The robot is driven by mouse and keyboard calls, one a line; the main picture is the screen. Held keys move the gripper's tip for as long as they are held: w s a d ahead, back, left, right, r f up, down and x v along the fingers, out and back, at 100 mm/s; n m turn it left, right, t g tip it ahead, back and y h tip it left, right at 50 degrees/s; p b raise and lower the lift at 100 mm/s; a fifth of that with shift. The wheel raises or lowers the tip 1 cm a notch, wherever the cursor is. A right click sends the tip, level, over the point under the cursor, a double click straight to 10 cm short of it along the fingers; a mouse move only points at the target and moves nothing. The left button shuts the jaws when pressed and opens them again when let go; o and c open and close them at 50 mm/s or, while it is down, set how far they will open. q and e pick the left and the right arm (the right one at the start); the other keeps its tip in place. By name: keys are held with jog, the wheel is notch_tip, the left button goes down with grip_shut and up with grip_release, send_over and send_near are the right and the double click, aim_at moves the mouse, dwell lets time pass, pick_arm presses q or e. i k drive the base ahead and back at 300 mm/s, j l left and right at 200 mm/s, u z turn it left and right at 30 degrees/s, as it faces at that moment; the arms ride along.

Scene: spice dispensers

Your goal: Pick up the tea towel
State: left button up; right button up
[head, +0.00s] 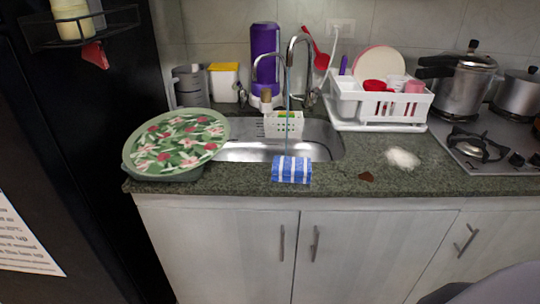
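The tea towel (291,169) looks like a small folded blue cloth with white stripes. Neither my left nor my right gripper shows in the head view.
A floral-covered green basin (177,143) stands left of the towel, overhanging the counter edge. A brown scrap (366,176) and white powder (402,158) lie to the right. A white dish rack (378,105) and stove (487,148) are further back. A faucet (291,65) rises behind.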

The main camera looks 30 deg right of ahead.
aim_at(291, 170)
jog(key=i+j, duration=0.15)
jog(key=j, duration=0.15)
jog(key=i+j, duration=0.15)
jog(key=j, duration=0.15)
jog(key=i+j+z, duration=0.2)
jog(key=j+z, duration=0.35)
jog(key=z, duration=1.15)
